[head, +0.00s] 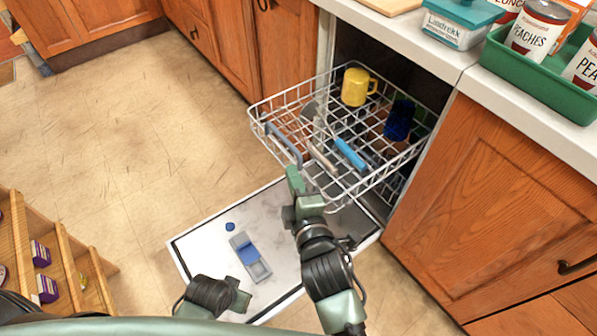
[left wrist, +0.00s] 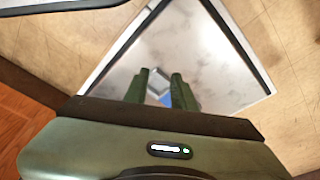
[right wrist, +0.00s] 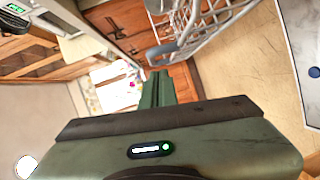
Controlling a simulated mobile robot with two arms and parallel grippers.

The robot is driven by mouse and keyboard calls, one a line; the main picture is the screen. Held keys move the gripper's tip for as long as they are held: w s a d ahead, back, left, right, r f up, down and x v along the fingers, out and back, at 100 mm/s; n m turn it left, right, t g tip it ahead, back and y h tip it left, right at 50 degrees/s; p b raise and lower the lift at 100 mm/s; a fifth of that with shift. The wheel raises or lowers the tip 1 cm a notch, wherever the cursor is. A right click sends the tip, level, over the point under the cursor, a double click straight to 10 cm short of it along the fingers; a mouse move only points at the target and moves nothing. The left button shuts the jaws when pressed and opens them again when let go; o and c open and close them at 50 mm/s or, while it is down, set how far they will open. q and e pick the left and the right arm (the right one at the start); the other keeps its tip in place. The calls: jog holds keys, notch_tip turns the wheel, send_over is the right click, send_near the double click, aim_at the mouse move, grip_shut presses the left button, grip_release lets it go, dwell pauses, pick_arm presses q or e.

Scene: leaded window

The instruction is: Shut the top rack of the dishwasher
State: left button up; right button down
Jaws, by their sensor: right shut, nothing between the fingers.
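The top rack (head: 385,178) of the dishwasher is a white wire basket, pulled out over the lowered door (head: 200,248). A grey handle (head: 284,146) is on its front; it also shows in the right wrist view (right wrist: 160,52). My right gripper (head: 292,172) is shut and empty, its tips close to the lower end of the handle; I cannot tell whether they touch. Its shut fingers show in the right wrist view (right wrist: 158,76). My left gripper (head: 240,294) is low over the door, with its fingers apart and empty in the left wrist view (left wrist: 160,76).
The rack holds a yellow mug (head: 356,86), a dark blue cup (head: 399,120) and utensils, one with a blue handle (head: 350,154). A counter (head: 430,48) with cans and a green tray (head: 545,72) is above. Wooden shelves (head: 60,250) stand at left. The floor (head: 110,120) between is clear.

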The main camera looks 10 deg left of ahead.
pick_arm(q)
jog(key=shift+w+r, duration=0.15)
jog(key=shift+r, duration=0.3)
pick_arm(e)
jog(key=shift+w+d+f, duration=0.1)
jog(key=shift+w+d, duration=0.15)
jog(key=shift+w, duration=0.3)
jog(key=shift+w+d+f, duration=0.1)
jog(key=shift+w+d, duration=0.1)
jog(key=shift+w, duration=0.3)
